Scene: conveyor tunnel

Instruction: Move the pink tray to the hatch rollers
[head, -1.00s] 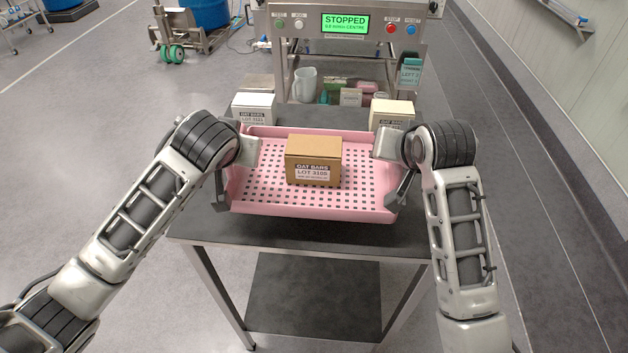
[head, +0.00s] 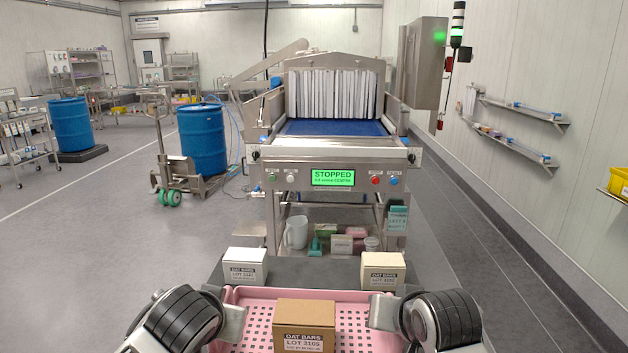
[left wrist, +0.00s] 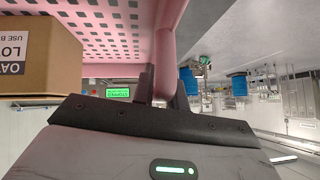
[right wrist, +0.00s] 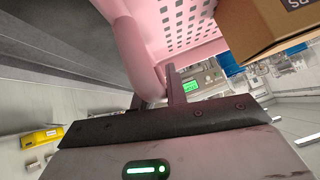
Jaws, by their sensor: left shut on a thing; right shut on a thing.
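The pink tray (head: 260,297) is at the bottom of the head view, over the dark table, with a brown oat bars box (head: 305,325) on it. My left gripper (left wrist: 165,88) is shut on the tray's rim at its left side. My right gripper (right wrist: 160,85) is shut on the rim at the right side. In the head view both fingertips are hidden. The hatch rollers (head: 330,149) appear as a pale bar at the front edge of the blue belt (head: 335,127), beyond the tray and above the control panel. The panel's green screen (head: 333,178) reads STOPPED.
A white box (head: 245,266) and a cream box (head: 382,270) stand on the table (head: 310,271) behind the tray, left and right. A jug (head: 296,232) and small items sit on a shelf below the panel. Blue drums (head: 203,140) stand at the left.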

